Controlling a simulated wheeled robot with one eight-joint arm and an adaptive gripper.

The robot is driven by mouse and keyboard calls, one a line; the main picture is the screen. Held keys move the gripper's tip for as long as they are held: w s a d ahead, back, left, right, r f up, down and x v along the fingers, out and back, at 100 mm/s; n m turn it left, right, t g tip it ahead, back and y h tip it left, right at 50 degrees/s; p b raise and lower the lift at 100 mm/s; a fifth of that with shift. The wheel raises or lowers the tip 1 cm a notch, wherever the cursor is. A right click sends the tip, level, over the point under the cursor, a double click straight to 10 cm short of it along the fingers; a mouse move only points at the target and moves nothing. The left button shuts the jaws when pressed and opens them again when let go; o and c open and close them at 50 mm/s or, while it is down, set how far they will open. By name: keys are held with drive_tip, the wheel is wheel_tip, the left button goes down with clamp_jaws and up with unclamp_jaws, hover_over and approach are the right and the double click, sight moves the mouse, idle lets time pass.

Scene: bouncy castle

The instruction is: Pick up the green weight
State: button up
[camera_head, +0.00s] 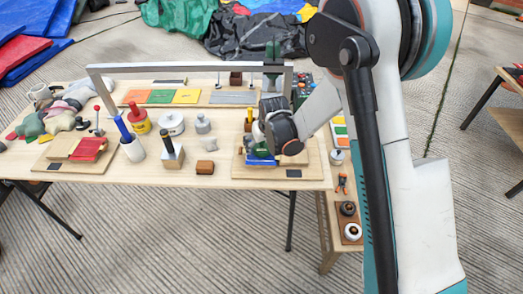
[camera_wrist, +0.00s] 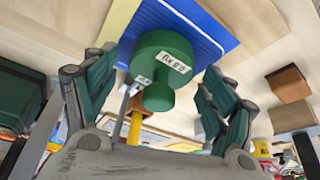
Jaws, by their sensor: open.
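The green weight (camera_wrist: 162,62) shows large in the wrist view. It has a wide round body with white labels and a narrower knob pointing toward my gripper. Behind it is a blue panel (camera_wrist: 222,28), which also shows in the head view (camera_head: 262,164) on a wooden board. My gripper (camera_wrist: 155,92) is open, with one dark green finger on either side of the weight; I see gaps between the fingers and the weight. In the head view my gripper (camera_head: 268,146) is low over the board and mostly hides the weight.
A grey metal frame (camera_head: 190,67) spans the table behind my gripper. A yellow-handled tool (camera_wrist: 135,128) stands close to the fingers. Brown blocks (camera_wrist: 288,84) lie to the right in the wrist view.

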drive_tip(key=shift+f, duration=0.1)
drive_tip(key=shift+c, duration=0.2)
drive_tip(key=shift+w, duration=0.1)
clamp_jaws()
